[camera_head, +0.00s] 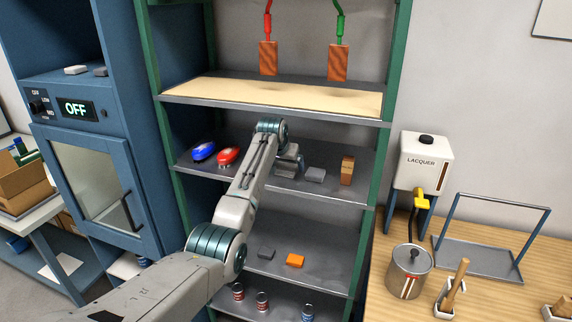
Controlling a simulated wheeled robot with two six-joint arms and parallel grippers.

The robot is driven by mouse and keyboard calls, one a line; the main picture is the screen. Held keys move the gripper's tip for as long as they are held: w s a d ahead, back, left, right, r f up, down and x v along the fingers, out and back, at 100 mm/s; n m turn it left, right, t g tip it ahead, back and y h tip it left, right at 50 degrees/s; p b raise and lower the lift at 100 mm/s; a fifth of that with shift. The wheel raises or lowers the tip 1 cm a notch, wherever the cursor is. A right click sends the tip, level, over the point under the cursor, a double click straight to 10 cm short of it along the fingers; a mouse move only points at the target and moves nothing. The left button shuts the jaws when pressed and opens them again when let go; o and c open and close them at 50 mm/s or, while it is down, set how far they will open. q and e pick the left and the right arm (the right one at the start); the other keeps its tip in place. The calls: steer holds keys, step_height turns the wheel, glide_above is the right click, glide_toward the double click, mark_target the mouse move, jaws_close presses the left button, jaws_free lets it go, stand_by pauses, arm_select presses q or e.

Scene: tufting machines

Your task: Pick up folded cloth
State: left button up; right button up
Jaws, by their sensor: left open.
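My left arm reaches from the lower left to the middle shelf of the green-framed rack. My left gripper (292,162) is open at that shelf, partly hidden behind my own wrist. A flat grey block-like piece (316,175), which may be the folded cloth, lies on the shelf just right of the gripper, apart from it. On the shelf below lie a small dark grey piece (266,254) and a small orange piece (295,260). I cannot tell for sure which of these is cloth. My right gripper is not in view.
A brown block (347,170) stands right on the middle shelf; blue (203,151) and red (228,156) tools lie left. Several cans stand on the bottom shelf. Blue cabinet (102,180) is left; a wooden bench (450,262) with lacquer dispenser (424,160) and pot (408,272) is right.

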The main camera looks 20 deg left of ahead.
arm_select(q)
steer(key=shift+w+f, duration=0.25)
steer(key=shift+f, duration=0.25)
steer(key=c, duration=1.1)
steer(key=shift+o, duration=0.2)
steer(key=shift+r+b, duration=0.1)
steer(key=shift+b, duration=0.8)
steer(key=shift+s+r, duration=0.1)
steer(key=shift+s, duration=0.15)
steer(key=s+b, duration=0.6)
steer(key=s, duration=1.1)
steer(key=shift+s+a+b, duration=0.25)
steer(key=shift+a+b, duration=0.05)
steer(key=shift+b, duration=0.05)
steer(key=shift+r, duration=0.1)
